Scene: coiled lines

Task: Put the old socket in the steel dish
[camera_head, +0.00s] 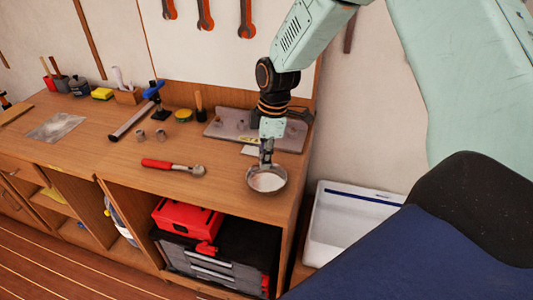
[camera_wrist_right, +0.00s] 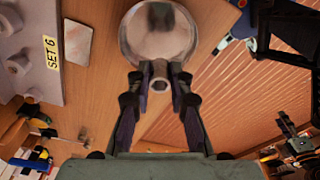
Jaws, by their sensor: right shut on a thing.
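My right gripper (camera_head: 266,152) points down just over the steel dish (camera_head: 267,190) at the right front of the bench. In the right wrist view its fingers (camera_wrist_right: 160,80) are shut on a small grey socket (camera_wrist_right: 161,86), held at the fingertips. The round dish (camera_wrist_right: 150,18) shows beyond the fingers in that view. In the head view the socket is too small to make out clearly against the fingertips. I cannot tell whether it touches the dish. My left gripper is not in view.
A red-handled ratchet (camera_head: 172,165) lies left of the dish. Two small grey cylinders (camera_head: 160,134) stand farther back. A grey holder (camera_head: 225,130) with a "SET 6" label (camera_wrist_right: 51,51) sits behind the dish. The bench's front edge is close to the dish.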

